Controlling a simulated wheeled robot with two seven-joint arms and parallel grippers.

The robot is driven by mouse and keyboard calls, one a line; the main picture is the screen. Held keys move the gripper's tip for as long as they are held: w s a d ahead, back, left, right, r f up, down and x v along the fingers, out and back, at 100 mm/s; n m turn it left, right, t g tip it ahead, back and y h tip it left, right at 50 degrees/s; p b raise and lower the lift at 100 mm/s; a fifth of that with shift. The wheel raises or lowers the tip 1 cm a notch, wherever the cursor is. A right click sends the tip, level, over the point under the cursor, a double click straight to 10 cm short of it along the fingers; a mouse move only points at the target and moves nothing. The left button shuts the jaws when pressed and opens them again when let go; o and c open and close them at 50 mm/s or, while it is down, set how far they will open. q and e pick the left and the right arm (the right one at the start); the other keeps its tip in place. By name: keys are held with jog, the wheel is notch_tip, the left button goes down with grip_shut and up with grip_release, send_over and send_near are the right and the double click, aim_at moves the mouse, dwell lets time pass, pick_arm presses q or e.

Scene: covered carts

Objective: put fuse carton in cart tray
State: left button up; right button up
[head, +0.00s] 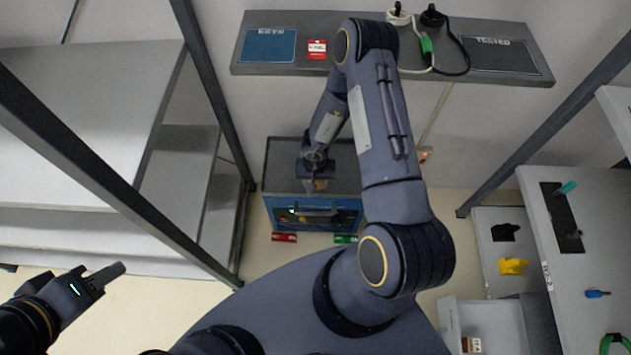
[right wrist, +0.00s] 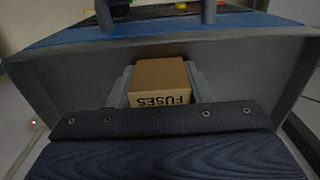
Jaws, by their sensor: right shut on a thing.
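The fuse carton (right wrist: 160,82), a small brown box marked FUSES, sits between the two grey fingers of my right gripper (right wrist: 160,92) in the right wrist view. In the head view my right gripper (head: 318,184) is over the front part of the grey and blue cart (head: 284,155), with a little of the carton showing. The cart's blue-edged tray (head: 348,222) is below it, partly hidden by a bar. A grey cart surface with a blue edge lies beyond the carton in the wrist view. My left gripper (head: 97,280) is off at the lower left, away from the cart.
Red (head: 284,237) and green (head: 345,239) items lie by the cart's front edge. A wall shelf (head: 390,50) holds cables and a red card. Grey shelving (head: 80,100) stands left. A right-hand bench (head: 600,240) holds tools, with an open drawer (head: 490,310) below. Posts flank the cart.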

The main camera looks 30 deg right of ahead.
jog(key=shift+f, duration=0.1)
jog(key=o, duration=1)
notch_tip(320, 180, up, 12)
jog(key=p, duration=0.3)
jog(key=shift+p, duration=0.3)
